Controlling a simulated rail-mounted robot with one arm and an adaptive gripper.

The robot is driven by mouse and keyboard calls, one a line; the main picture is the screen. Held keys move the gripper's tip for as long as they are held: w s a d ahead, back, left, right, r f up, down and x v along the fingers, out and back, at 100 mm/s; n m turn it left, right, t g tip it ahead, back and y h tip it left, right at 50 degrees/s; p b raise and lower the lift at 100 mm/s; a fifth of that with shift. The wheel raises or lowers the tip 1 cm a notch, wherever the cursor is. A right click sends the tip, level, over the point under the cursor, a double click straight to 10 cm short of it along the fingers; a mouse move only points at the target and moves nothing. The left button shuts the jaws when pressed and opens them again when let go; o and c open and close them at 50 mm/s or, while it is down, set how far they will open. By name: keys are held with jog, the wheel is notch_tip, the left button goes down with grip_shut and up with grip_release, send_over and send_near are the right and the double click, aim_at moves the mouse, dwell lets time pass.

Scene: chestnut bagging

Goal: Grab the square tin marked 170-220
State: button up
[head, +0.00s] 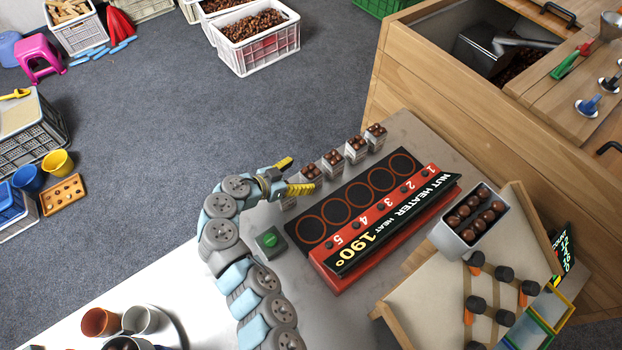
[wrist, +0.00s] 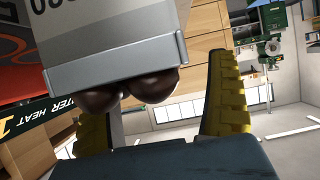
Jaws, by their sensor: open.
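Several small pale square tins filled with chestnuts stand in a row behind the nut heater in the head view, including ones at the middle (head: 333,164) and far end (head: 357,155). Their markings are too small to read there. My gripper (head: 301,174) is open, its yellow fingers at the near end of the row, around or just short of the nearest tin (head: 311,178). In the wrist view a grey tin (wrist: 115,55) with dark chestnuts looms close, upside down in the picture, near the space between the fingers. Part of its printed number shows, cut off by the frame edge.
The nut heater (head: 345,262) with its round plates lies just beside the row. A green-buttoned box (head: 270,241) sits near my arm. A larger tin of chestnuts (head: 451,240) stands at the right on the sloped wooden sorter (head: 425,283). A wooden cabinet (head: 440,98) rises behind.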

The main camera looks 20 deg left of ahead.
aim_at(309, 175)
jog(key=shift+w+d+f, duration=0.75)
jog(key=shift+w+f, duration=0.05)
jog(key=shift+f, duration=0.1)
jog(key=shift+x, duration=1)
jog(key=c, duration=1.4)
